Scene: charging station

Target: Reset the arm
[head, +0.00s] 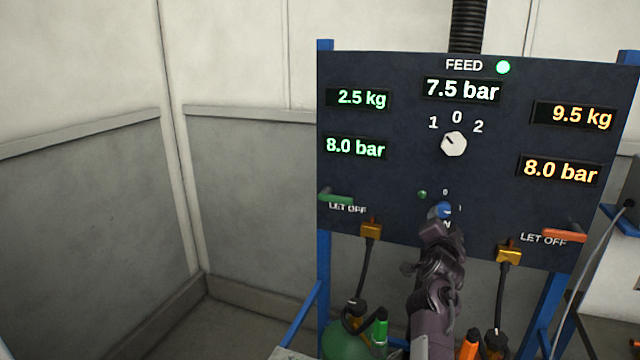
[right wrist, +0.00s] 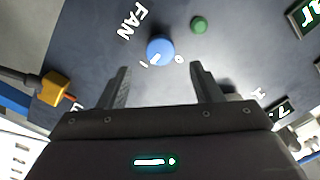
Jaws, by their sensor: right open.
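My right gripper (head: 438,226) is in front of the lower middle of the dark panel (head: 400,120). In the right wrist view its two fingers (right wrist: 160,66) are spread, with nothing between them. A blue knob (right wrist: 160,50) labelled FAN lies just beyond the fingertips and looks apart from them. Its white mark points towards the 1. In the head view the blue knob (head: 441,209) shows just above the gripper, which hides part of it and most of its label. My left gripper is not in view.
A small green lamp (head: 422,195) is beside the knob. A white FEED dial (head: 454,144) is higher up. Green (head: 336,197) and orange (head: 565,235) LET OFF levers flank it. Yellow hose fittings (head: 371,231) and a green tank (head: 346,341) sit below. The left side is open.

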